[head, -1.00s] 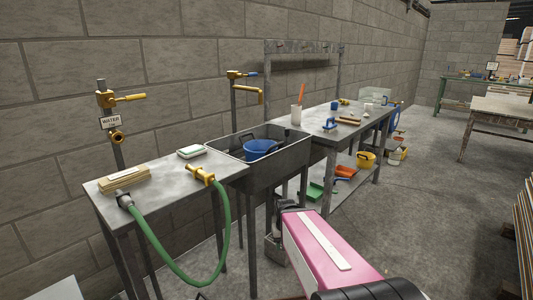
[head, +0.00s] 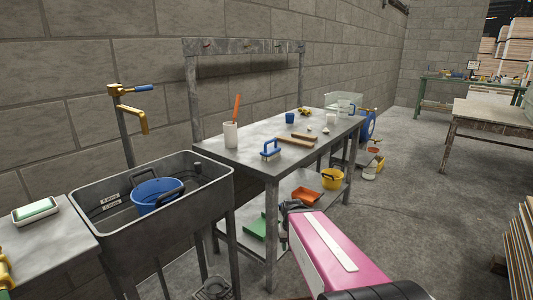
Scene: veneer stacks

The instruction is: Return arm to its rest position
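My arm (head: 340,255) shows at the bottom of the head view as a pink link with a white stripe and a dark joint. It reaches forward and low, in front of the metal table. My gripper is not clearly visible; a dark part at the far end of the pink link (head: 292,207) is too small to read. Nothing can be seen held.
A grey sink (head: 215,190) with a blue bucket (head: 157,195) stands at the left. A metal table (head: 225,151) holds a blue brush (head: 271,150) and a white cup (head: 230,134). Concrete floor (head: 420,215) is open at the right; stacked boards (head: 522,240) edge it.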

